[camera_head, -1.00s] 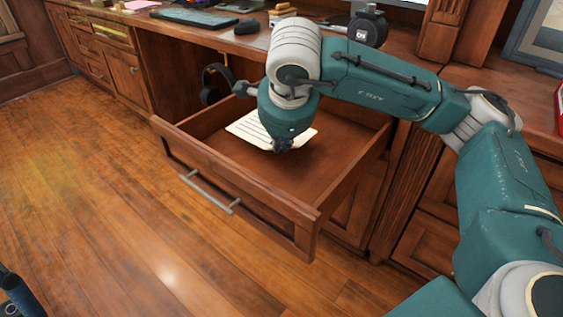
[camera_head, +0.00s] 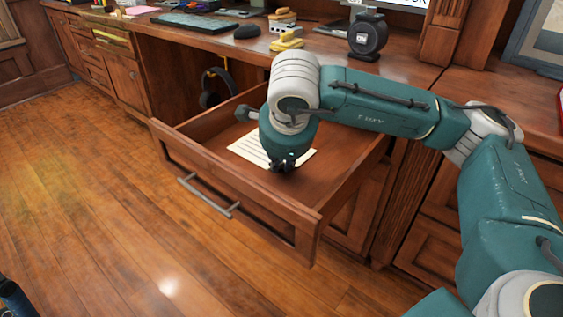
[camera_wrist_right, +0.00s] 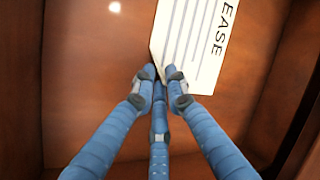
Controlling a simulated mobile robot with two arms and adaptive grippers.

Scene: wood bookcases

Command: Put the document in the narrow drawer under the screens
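The document (camera_head: 248,148) is a cream sheet with dark lines. It lies low inside the open drawer (camera_head: 330,190), near its back left part. In the right wrist view the document (camera_wrist_right: 200,45) shows lined text and part of the word "EASE". My right gripper (camera_head: 283,164) is down in the drawer at the document's near edge. In the wrist view its blue fingers (camera_wrist_right: 160,74) are close together around the document's corner, which sits between the fingertips. The exact contact is partly hidden.
The desk top (camera_head: 215,42) behind the drawer holds a keyboard (camera_head: 197,22), a dark mouse (camera_head: 246,32), yellow items (camera_head: 287,42) and a black round device (camera_head: 368,34). Headphones (camera_head: 215,88) hang under the desk. The drawer front (camera_head: 225,185) stands out over clear floor.

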